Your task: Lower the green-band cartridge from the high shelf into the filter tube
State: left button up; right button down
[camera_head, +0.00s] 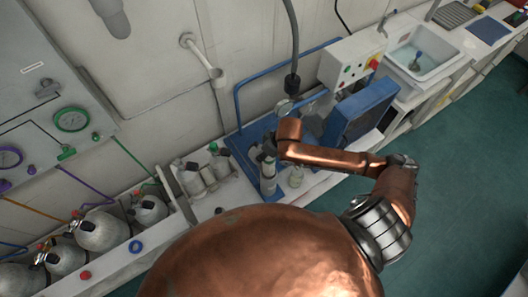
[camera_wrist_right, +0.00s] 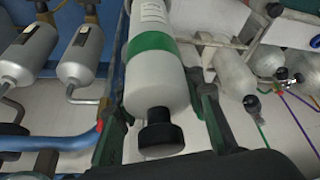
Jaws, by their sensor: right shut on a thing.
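The green-band cartridge (camera_wrist_right: 158,80) is a white cylinder with a wide green band and a black end knob. It fills the middle of the right wrist view. My right gripper (camera_wrist_right: 160,112) is shut on it, with a dark finger on each side. In the head view my right gripper (camera_head: 268,152) is largely hidden by my copper arm, beside the blue equipment frame. A pale grey upright cylinder (camera_head: 268,178) shows just below it; I cannot tell whether this is the cartridge or the filter tube. My left gripper is not in view.
Grey cylinders with bent pipes (camera_wrist_right: 85,58) stand close on the left of the wrist view. Several gas bottles (camera_head: 100,230) lie at lower left. A control box (camera_head: 350,62), hanging hose (camera_head: 292,50) and blue panel (camera_head: 360,110) crowd the workspace. Green floor (camera_head: 460,170) is clear.

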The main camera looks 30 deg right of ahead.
jog(key=shift+f+b, duration=1.4)
jog(key=shift+f, duration=3.05)
jog(key=shift+f+b, duration=0.35)
jog(key=shift+f, duration=1.4)
jog(key=c, duration=1.3)
grip_release()
jog(key=shift+f, duration=0.1)
jog(key=shift+o, duration=0.6)
